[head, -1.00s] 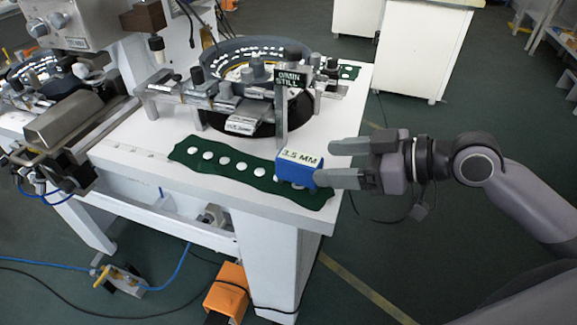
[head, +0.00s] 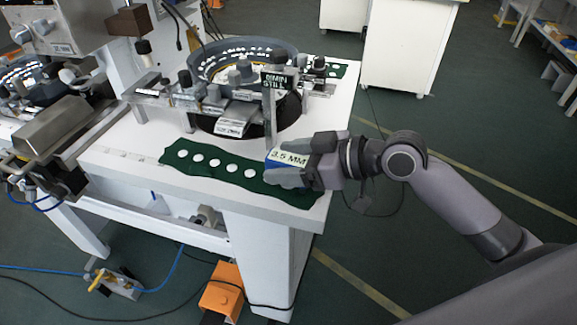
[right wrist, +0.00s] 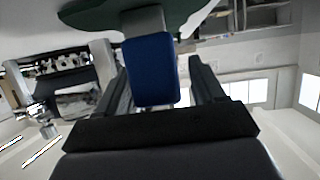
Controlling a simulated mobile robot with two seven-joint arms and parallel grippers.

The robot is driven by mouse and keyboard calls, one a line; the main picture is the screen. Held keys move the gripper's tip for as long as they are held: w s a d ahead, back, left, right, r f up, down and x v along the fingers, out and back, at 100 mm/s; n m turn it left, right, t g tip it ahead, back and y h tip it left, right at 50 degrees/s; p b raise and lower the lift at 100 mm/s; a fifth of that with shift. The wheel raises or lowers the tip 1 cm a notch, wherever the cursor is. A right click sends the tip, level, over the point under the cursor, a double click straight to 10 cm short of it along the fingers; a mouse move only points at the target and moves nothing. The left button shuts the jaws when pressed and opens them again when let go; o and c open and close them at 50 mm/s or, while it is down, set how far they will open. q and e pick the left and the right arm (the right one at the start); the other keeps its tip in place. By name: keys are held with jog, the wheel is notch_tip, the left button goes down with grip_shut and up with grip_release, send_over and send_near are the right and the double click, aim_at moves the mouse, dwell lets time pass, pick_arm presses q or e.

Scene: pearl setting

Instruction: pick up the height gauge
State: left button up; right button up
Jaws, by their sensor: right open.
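The height gauge appears to be the small blue block with a pale "3.5 MM" label (head: 287,158). It stands on the dark green mat at the white table's right front corner. My right gripper (head: 294,163) is open around it, one finger on each side. In the right wrist view the blue block (right wrist: 151,70) sits between the two fingers, with a gap visible on its right side; I cannot tell whether the left finger touches it. The fingers and palm hide part of the block in the head view. My left gripper is not in view.
The green mat (head: 213,171) carries a row of white discs left of the block. A grey post with a dark sign (head: 270,110) stands close behind the block. A round feeder bowl (head: 243,62) is behind that. The floor right of the table (head: 420,235) is clear.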

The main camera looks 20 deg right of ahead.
jog(key=c, duration=1.1)
jog(key=shift+r, duration=0.1)
jog(key=shift+c, duration=0.2)
